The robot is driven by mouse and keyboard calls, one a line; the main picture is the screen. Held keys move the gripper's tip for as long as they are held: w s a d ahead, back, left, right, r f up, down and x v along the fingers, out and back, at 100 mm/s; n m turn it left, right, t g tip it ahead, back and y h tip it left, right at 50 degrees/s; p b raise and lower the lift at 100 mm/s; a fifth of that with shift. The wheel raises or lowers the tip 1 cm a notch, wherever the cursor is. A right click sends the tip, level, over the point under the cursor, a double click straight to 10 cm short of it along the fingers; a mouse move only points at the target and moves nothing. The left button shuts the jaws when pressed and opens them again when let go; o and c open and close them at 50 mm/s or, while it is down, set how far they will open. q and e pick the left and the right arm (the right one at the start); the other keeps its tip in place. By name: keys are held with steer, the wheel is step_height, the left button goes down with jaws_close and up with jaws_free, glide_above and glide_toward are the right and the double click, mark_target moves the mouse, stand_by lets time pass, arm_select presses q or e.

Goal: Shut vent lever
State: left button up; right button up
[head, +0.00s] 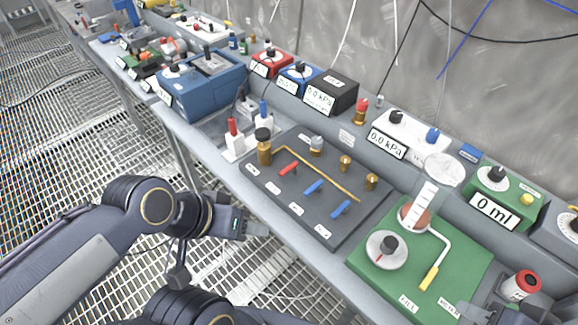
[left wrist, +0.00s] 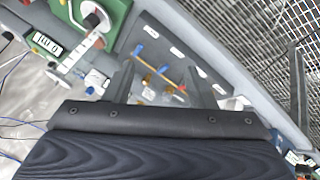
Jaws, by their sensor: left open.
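A dark valve panel (head: 318,205) lies on the bench. It carries one red lever (head: 288,168), two blue levers, the middle one (head: 313,187) and the right one (head: 341,208), and a brass pipe (head: 325,172). Its small labels are too small to read, so I cannot tell which lever is the vent. My left gripper (head: 238,224) is in front of the panel's near left edge, apart from the levers. The left wrist view shows its fingers spread, with the levers and pipe (left wrist: 172,77) seen between them. My right gripper (head: 505,311) is at the bottom right, partly cut off, its fingertips unclear.
A green syringe stand (head: 425,262) with a yellow-handled crank stands right of the panel. White blocks with red and blue handles (head: 234,145) and a blue box (head: 205,85) stand to the left. Gauges line the back wall. Grating floor is in front.

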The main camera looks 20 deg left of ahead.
arm_select(q)
steer(key=shift+w+d+f+b, duration=0.1)
steer(key=shift+w+f+b, duration=0.1)
steer(key=shift+f+b, duration=0.1)
steer(key=c, duration=0.5)
steer(key=w+f+h+b, duration=0.1)
steer(key=w, duration=0.1)
steer(key=w+f+g+h+b, duration=0.1)
steer(key=w+h, duration=0.1)
steer(key=w+f+n+g+h+b, duration=0.1)
steer(key=w, duration=0.1)
steer(key=shift+w+d, duration=0.1)
steer(key=shift+d, duration=0.1)
jaws_close()
steer(key=w+a+f+n+t+h+b, duration=0.1)
steer(key=w+a+f+n+t+b, duration=0.1)
steer(key=w+a+f, duration=0.3)
steer(key=w+a+f+n+t+h+b, duration=0.1)
steer(key=w+a+f+n+t+b, duration=0.1)
steer(key=w+a+f+t, duration=0.3)
steer(key=w+a+f+n+t+b, duration=0.1)
steer(key=w+a+f+n+t, duration=0.3)
steer(key=a, duration=0.5)
steer(key=shift+w+a+f+h+b, duration=0.1)
steer(key=shift+w+f+h+b, duration=0.1)
steer(key=shift+w+f, duration=0.4)
steer(key=shift+w+a+f+h+b, duration=0.1)
steer(key=shift+w+f+h+b, duration=0.2)
steer(key=shift+f, duration=0.45)
steer(key=shift+d, duration=0.1)
